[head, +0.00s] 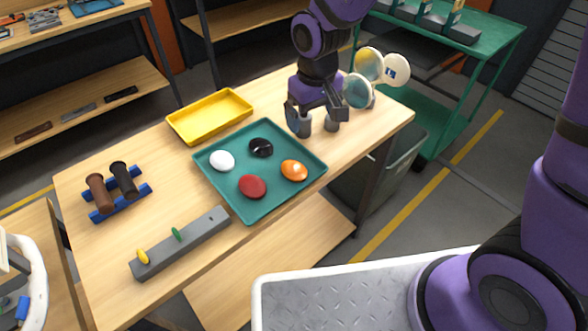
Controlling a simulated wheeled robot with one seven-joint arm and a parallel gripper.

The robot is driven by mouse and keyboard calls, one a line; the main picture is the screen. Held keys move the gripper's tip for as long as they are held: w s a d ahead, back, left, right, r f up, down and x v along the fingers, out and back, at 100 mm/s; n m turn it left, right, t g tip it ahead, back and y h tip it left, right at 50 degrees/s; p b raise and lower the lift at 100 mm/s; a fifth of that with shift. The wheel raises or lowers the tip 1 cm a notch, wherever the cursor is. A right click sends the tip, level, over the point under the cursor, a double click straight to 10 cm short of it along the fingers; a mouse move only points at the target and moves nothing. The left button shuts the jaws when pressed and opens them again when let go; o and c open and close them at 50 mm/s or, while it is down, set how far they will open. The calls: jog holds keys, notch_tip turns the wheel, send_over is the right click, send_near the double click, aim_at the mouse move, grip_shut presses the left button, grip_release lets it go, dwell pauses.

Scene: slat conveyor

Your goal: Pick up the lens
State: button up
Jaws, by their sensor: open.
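Two round, pale-rimmed glass discs that look like lenses stand at the right end of the wooden table, one behind (369,64) and one in front (357,91). Beside them is a white disc (397,70) with a small dark blue mark. I cannot tell whether these parts are joined. My gripper (317,125) is open and points down, low over the table, left of the front glass disc and apart from it. Nothing shows between its fingers.
A teal tray (244,212) holds white, black, red and orange rounded items. Behind it is an empty yellow tray (208,116). A grey bar (200,238) with pegs and a blue rack (104,214) with two dark handles stand left. A green cart (487,52) stands behind.

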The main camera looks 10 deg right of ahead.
send_over(295, 168)
notch_tip(295, 168, down, 5)
jog(key=shift+n+g, duration=0.3)
jog(key=shift+f, duration=5.7)
jog(key=c, duration=1)
jog(key=shift+r, duration=0.2)
